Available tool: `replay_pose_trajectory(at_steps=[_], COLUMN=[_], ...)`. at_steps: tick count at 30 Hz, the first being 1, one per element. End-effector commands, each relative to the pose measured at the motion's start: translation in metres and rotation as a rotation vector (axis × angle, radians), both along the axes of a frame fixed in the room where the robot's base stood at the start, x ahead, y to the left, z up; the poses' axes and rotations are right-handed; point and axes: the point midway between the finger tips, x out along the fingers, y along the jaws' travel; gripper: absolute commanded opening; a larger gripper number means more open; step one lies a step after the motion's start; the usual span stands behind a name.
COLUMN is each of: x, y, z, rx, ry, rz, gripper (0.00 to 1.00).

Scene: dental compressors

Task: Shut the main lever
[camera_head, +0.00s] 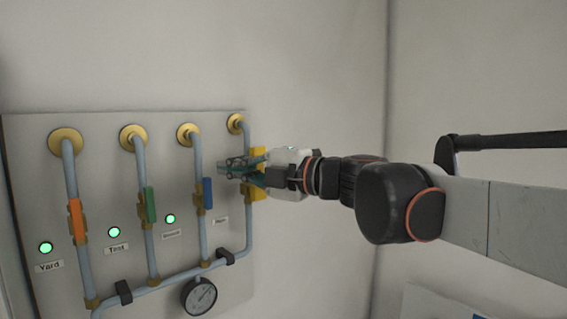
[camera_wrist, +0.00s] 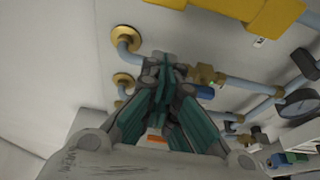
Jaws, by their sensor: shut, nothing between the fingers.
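The main lever is the yellow handle (camera_head: 259,193) on the rightmost pipe of the wall panel, near a small label (camera_head: 220,221) that seems to read "Main". It lies roughly along its pipe, and my gripper hides its middle in the head view. In the wrist view the yellow handle (camera_wrist: 265,14) crosses the top right, beside the fingers. My gripper (camera_head: 226,168) is shut and empty, reaching in from the right in front of the lever, with its tips to the left of it. The closed fingertips (camera_wrist: 165,68) show in the wrist view. Contact with the lever cannot be told.
Orange (camera_head: 76,221), green (camera_head: 150,205) and blue (camera_head: 208,193) levers sit on the other pipes, each along its pipe. Three green lights glow on the panel (camera_head: 100,185). A pressure gauge (camera_head: 199,296) hangs below. Bare wall (camera_head: 320,80) lies to the right.

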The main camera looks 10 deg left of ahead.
Motion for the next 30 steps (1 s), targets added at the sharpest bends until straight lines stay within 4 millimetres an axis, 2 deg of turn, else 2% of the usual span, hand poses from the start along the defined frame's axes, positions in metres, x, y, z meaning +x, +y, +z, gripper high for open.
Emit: replay_pose_trajectory(at_steps=[3,10,30], x=[0.014,0.028,0.033], y=[-0.012,-0.025,-0.029], z=[0.002,0.001,0.001], rx=[0.000,0.000,0.026], ry=[0.000,0.000,0.029], rz=[-0.003,-0.001,-0.001], gripper=[0.00,0.00,0.00])
